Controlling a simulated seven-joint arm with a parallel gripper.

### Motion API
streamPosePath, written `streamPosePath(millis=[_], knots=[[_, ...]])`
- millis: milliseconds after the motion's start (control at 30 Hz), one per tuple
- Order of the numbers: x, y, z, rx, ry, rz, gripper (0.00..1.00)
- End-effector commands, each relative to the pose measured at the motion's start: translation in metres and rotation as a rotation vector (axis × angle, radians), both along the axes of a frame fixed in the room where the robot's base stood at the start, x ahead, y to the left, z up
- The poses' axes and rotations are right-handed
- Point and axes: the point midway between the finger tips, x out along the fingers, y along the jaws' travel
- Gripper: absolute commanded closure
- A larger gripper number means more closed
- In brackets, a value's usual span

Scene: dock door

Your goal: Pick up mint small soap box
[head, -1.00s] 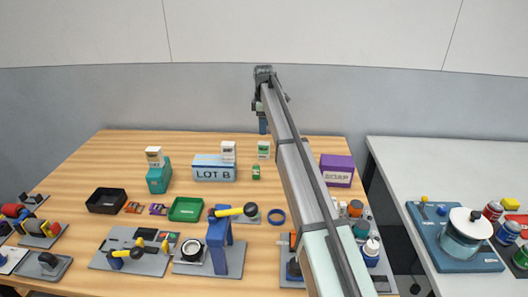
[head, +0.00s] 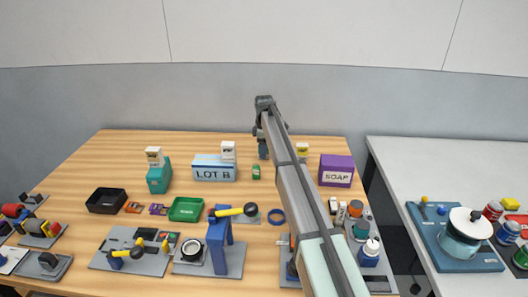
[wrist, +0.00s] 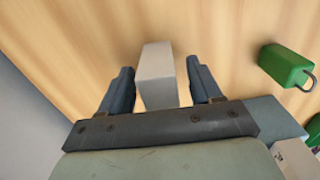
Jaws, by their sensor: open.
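My gripper (head: 263,153) points down over the back of the wooden table in the head view, with its jaws open. In the wrist view a pale grey-white box (wrist: 157,72) stands between the two fingers of my gripper (wrist: 160,70), with a gap visible on each side. It appears to be the white box with the green label seen earlier in the head view at this spot. In the head view it is now hidden behind my gripper and arm. No mint colour shows on it in the wrist view.
A green tag-like object with a loop (wrist: 287,65) lies right of the box. The blue LOT B box (head: 214,174) carries a small white box (head: 228,151). A yellow-labelled box (head: 302,150) and purple SOAP box (head: 336,172) stand to the right.

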Motion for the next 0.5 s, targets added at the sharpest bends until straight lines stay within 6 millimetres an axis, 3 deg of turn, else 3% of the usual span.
streamPosePath(millis=[300, 500], knots=[[-0.0002, 0.0002, -0.0085, 0.000, -0.001, 0.000, 0.36], [-0.0002, 0.0002, -0.0084, 0.000, -0.001, 0.000, 0.54]])
